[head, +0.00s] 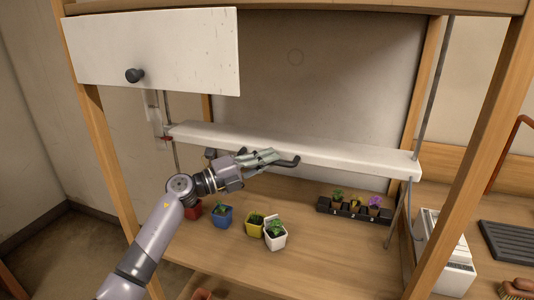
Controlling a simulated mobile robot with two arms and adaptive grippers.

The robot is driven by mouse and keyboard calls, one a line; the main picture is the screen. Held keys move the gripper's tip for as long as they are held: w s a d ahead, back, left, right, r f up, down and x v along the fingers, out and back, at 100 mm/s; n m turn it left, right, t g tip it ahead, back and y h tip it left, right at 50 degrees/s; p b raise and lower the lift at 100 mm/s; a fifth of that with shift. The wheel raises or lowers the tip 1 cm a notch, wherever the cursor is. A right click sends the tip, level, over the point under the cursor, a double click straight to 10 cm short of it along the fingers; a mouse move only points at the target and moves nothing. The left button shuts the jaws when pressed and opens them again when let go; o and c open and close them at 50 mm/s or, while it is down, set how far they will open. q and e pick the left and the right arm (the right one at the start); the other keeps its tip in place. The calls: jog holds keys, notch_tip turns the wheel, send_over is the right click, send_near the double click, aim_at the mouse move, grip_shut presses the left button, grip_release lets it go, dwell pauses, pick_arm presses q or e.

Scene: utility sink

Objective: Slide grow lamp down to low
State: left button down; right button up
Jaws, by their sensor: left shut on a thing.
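The grow lamp (345,155) is a long white bar that spans the wooden frame above the shelf. It hangs between thin metal rods at its left and right ends, a good way above the potted plants. My left gripper (270,158) is at the front edge of the lamp, left of its middle. It is shut on a dark curved handle (289,162), whose end sticks out to the right of the fingers. The fingers hide the rest of the handle. My right gripper is not in view.
Small pots stand on the shelf below: blue (222,216), yellow (255,222) and white (275,235), with a red pot (193,209) behind my arm. A black seedling tray (345,208) is at the right. A white drawer front (155,50) juts out above. Wooden posts flank the opening.

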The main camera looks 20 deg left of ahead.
pick_arm(q)
jog(key=shift+f, duration=0.45)
jog(key=c, duration=1.6)
grip_release()
jog(key=shift+s+r, duration=0.1)
jog(key=v, duration=1.2)
